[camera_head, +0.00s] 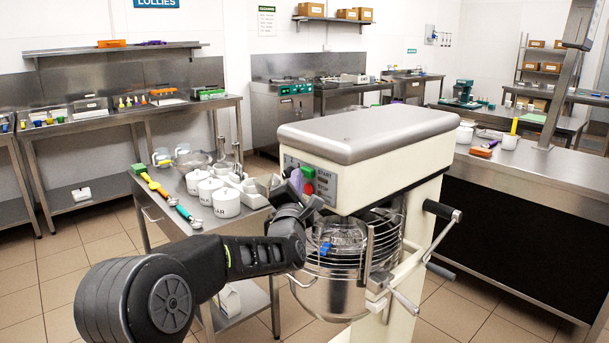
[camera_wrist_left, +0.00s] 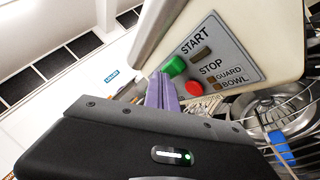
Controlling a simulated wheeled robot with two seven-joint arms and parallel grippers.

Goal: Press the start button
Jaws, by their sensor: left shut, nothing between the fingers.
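The cream mixer (camera_head: 385,155) has a control panel (camera_head: 325,180) with START and STOP labels. The green start button (camera_head: 308,172) is at the panel's left side, above the red stop button (camera_head: 308,189). The wrist view shows the green button (camera_wrist_left: 175,66) and the red button (camera_wrist_left: 195,88) close by. My left gripper (camera_head: 296,180) is shut and empty, with purple fingers. In the wrist view its fingertips (camera_wrist_left: 160,76) are just left of the green button. I cannot tell whether they touch it. My right gripper is not in view.
Below the panel are the mixer's wire guard (camera_head: 350,265) and metal bowl (camera_head: 330,295). A steel cart (camera_head: 160,205) with white canisters (camera_head: 227,202) stands left of the mixer. A counter (camera_head: 540,165) stands at the right. Open floor (camera_head: 90,240) lies at left.

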